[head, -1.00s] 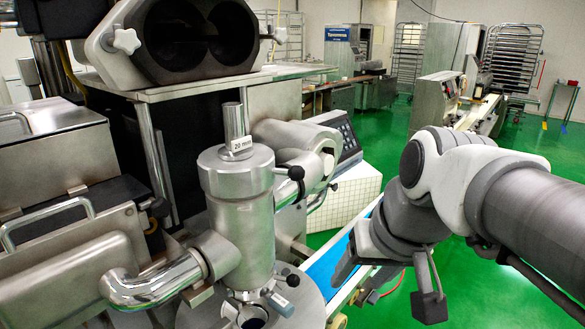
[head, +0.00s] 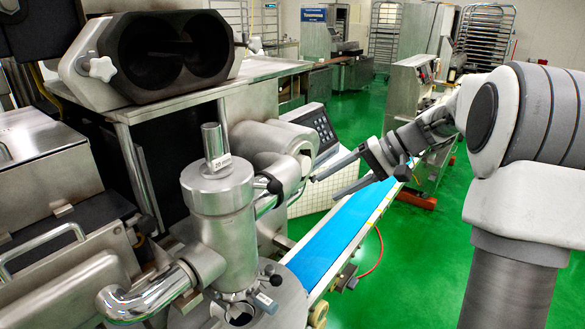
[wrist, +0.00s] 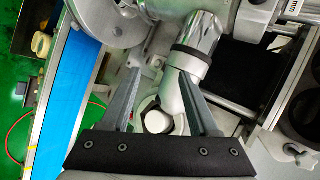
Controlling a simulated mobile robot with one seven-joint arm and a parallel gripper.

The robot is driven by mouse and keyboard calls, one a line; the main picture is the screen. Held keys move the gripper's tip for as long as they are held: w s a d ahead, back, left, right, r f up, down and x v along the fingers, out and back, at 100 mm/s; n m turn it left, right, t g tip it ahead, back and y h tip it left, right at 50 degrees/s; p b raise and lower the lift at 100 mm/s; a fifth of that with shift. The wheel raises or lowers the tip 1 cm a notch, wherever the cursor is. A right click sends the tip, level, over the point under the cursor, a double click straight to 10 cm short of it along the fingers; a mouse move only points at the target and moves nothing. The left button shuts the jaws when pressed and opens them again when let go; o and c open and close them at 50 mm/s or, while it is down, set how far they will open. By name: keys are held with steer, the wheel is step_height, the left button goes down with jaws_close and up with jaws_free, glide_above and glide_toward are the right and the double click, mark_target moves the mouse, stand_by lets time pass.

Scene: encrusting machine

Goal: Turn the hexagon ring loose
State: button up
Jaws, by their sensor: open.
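My gripper (head: 324,190) is open and empty, its two fingers apart and pointing left toward the machine's round grey housing (head: 290,150). In the wrist view my gripper (wrist: 160,72) has a chrome pipe (wrist: 203,32) with a dark band (wrist: 190,56) beyond the fingers, and a pale round-ended part (wrist: 172,96) shows between them.
A blue conveyor belt (head: 345,228) runs below my gripper, and it also shows at the left of the wrist view (wrist: 58,100). A keypad panel (head: 320,130) is close behind the fingers. A black double-barrel block (head: 165,52) is upper left. Green floor (head: 410,255) is free at right.

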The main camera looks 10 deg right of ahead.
steer(key=w+d+f+m+t+y+p, duration=0.1)
steer(key=w+d+t+y+p, duration=0.3)
steer(key=d, duration=0.7)
steer(key=p+x, duration=0.3)
steer(key=x, duration=1.5)
steer(key=shift+f+g, duration=0.2)
steer(key=shift+g, duration=0.2)
jaws_close()
